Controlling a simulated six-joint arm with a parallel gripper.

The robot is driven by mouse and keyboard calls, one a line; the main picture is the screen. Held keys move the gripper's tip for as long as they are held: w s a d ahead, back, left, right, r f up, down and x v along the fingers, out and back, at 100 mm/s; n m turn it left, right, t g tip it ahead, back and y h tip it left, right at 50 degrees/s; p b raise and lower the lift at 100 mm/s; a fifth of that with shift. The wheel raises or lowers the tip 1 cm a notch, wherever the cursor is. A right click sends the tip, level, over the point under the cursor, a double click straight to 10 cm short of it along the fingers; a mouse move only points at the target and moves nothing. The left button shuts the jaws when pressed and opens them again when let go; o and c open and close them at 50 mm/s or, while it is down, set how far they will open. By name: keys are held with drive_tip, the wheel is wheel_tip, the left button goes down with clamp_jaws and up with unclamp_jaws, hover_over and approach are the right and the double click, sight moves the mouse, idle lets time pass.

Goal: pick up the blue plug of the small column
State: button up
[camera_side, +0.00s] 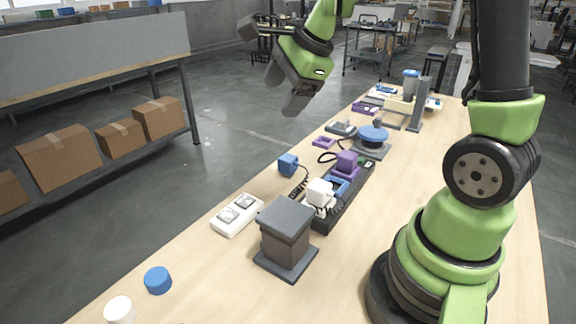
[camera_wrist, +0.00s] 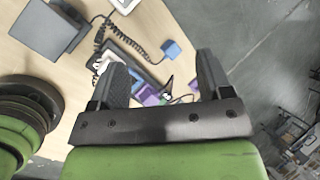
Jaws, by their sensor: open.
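The blue plug (camera_side: 288,165) lies on the wooden table by the edge, beside the dark power strip (camera_side: 326,222). It also shows in the wrist view (camera_wrist: 171,48), with a dark cable running from it. A short grey column (camera_side: 285,238) stands nearer the camera, with a coiled dark cable close to it. Its square top shows at the upper left of the wrist view (camera_wrist: 47,27). My gripper (camera_side: 285,92) is open and empty, high above and beyond the table edge. In the wrist view my gripper (camera_wrist: 162,72) has its fingers spread, with the plug ahead of the gap.
White (camera_side: 319,193) and purple (camera_side: 346,163) plugs sit on the strip. A white switch box (camera_side: 237,214) lies by the column. A blue-topped round device (camera_side: 372,138) and a tall grey column (camera_side: 419,104) stand farther back. Blue (camera_side: 158,280) and white (camera_side: 119,309) caps lie in front.

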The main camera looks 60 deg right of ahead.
drive_tip(key=w+d+f+m, duration=0.3)
drive_tip(key=d+f+m, duration=0.3)
drive_tip(key=f, duration=0.1)
drive_tip(key=m+g+h, duration=0.1)
drive_tip(key=m, duration=0.6)
approach(288, 157)
drive_tip(key=f, duration=0.2)
drive_tip(key=w+f, duration=0.2)
drive_tip(key=f, duration=0.1)
drive_tip(key=shift+f+g, duration=0.1)
drive_tip(key=shift+g, duration=0.2)
drive_tip(key=shift+w+x, duration=0.15)
drive_tip(key=shift+x, duration=1.45)
drive_tip(key=shift+w+x, duration=0.1)
drive_tip(key=shift+x, duration=1.45)
drive_tip(key=c, duration=1)
drive_tip(key=shift+o, duration=0.2)
wheel_tip(288, 157, up, 10)
drive_tip(key=shift+r, duration=0.1)
